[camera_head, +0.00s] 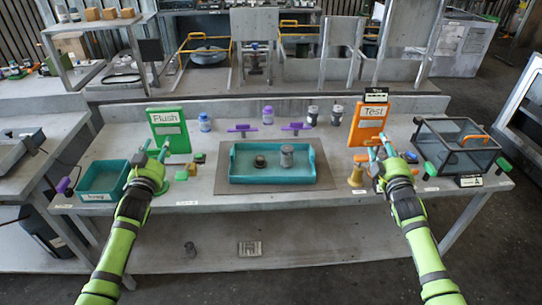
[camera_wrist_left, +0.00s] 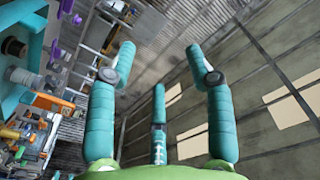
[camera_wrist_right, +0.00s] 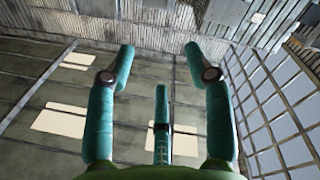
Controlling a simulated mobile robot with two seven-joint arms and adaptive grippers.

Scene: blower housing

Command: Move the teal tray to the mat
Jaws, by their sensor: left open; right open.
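The teal tray (camera_head: 234,178) stands upright in the middle of the workbench, on a flat grey-brown mat (camera_head: 224,189) whose border shows around it. A dark round part (camera_head: 260,162) and a grey cylindrical part (camera_head: 287,156) sit in the tray. My left gripper (camera_head: 155,147) is open and empty, left of the tray and in front of the green "Flush" board. My right gripper (camera_head: 379,148) is open and empty, right of the tray near the orange "Test" board. Neither touches the tray. Both wrist views show spread, empty fingers, mostly against the ceiling.
A teal bin (camera_head: 103,178) is at the bench's left end. The green board (camera_head: 170,130) and orange board (camera_head: 368,124) stand upright. A dark-framed clear box (camera_head: 457,148) is at right. Purple-handled tools (camera_head: 297,127) and bottles stand behind the tray. The bench in front is clear.

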